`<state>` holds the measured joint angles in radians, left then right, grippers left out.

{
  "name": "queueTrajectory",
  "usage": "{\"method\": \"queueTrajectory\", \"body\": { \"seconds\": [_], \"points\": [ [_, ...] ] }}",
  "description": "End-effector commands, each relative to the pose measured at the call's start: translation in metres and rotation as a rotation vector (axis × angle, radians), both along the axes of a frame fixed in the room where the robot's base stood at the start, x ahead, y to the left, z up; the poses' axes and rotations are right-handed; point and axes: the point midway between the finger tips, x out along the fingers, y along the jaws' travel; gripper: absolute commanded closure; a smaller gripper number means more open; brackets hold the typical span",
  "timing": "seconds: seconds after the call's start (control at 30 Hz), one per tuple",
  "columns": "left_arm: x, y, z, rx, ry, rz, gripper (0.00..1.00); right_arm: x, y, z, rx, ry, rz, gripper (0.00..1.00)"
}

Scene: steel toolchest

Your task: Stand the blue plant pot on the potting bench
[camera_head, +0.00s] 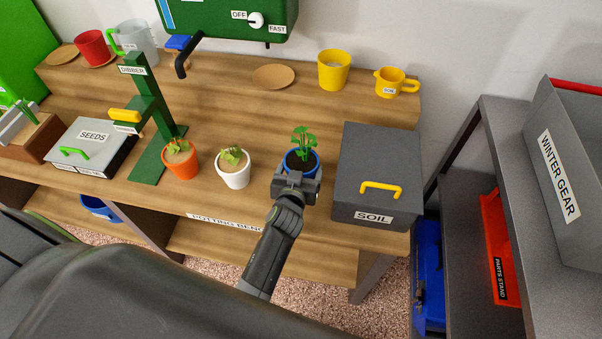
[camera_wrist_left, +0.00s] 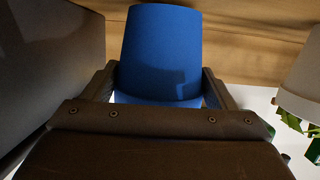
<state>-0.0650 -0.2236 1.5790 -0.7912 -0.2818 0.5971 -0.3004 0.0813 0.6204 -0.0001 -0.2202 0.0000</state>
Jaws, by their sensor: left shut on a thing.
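The blue plant pot (camera_head: 316,167) holds dark soil and a green leafy plant. It is upright at the front of the wooden potting bench (camera_head: 225,110), between a white pot and the grey SOIL box. My left gripper (camera_head: 297,183) is shut on it from the front. In the left wrist view, which looks upside down, the blue pot (camera_wrist_left: 163,50) fills the space between the two fingers. I cannot tell whether its base touches the bench top. My right gripper is not in view.
The SOIL box (camera_head: 380,155) stands close on the right. The white pot (camera_head: 233,177) and an orange pot (camera_head: 180,163) stand left, beside the green dibber stand (camera_head: 150,110). A yellow pot (camera_head: 334,70) and yellow jug (camera_head: 390,82) stand behind. Bench behind the blue pot is clear.

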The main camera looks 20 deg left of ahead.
Motion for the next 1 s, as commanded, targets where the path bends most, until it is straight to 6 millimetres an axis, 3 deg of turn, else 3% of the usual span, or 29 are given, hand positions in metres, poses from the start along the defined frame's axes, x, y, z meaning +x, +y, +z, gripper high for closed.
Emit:
{"method": "queueTrajectory", "body": {
  "seconds": [0.03,0.47,0.5,0.63,1.0],
  "points": [
    [-0.0001,-0.0004,-0.0047,-0.001,-0.007,0.000,0.71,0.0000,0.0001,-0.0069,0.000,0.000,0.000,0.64],
    [-0.0007,-0.0004,-0.0076,0.000,-0.008,0.001,0.71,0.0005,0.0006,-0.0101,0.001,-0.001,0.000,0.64],
    [-0.0018,-0.0002,-0.0097,0.000,-0.001,0.001,0.18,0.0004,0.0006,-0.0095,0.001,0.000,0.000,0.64],
    [-0.0019,-0.0002,-0.0090,0.000,-0.001,0.001,0.01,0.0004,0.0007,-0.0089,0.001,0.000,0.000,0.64],
    [-0.0018,-0.0001,-0.0039,0.000,-0.001,0.001,0.00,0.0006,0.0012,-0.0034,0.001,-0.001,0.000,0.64]
  ]
}}
